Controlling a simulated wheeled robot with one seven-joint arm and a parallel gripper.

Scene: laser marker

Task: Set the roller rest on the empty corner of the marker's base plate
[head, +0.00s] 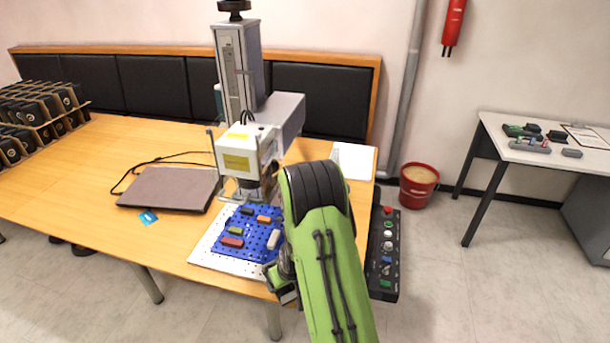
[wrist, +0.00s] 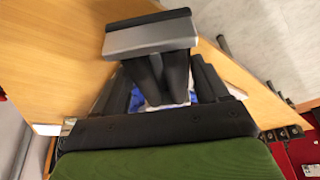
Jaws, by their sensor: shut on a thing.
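My gripper (wrist: 168,68) is shut on a grey and black block (wrist: 150,38), which I take to be the roller rest. In the head view my gripper is mostly behind my green arm, low at the table's front edge, near the front right of the base plate. The white base plate (head: 205,253) carries a blue perforated plate (head: 253,251). Small pieces lie on the blue plate: black (head: 247,210), orange (head: 264,220), green (head: 234,231), red (head: 232,242) and pale grey (head: 274,239). The laser marker (head: 238,150) stands over its back. My arm hides the plate's right side.
A brown closed laptop-like slab (head: 170,188) lies left of the plate. A black control box (head: 384,245) with buttons is right of my arm. A white sheet (head: 354,160) lies at the table's back right. A red bucket (head: 418,185) stands on the floor.

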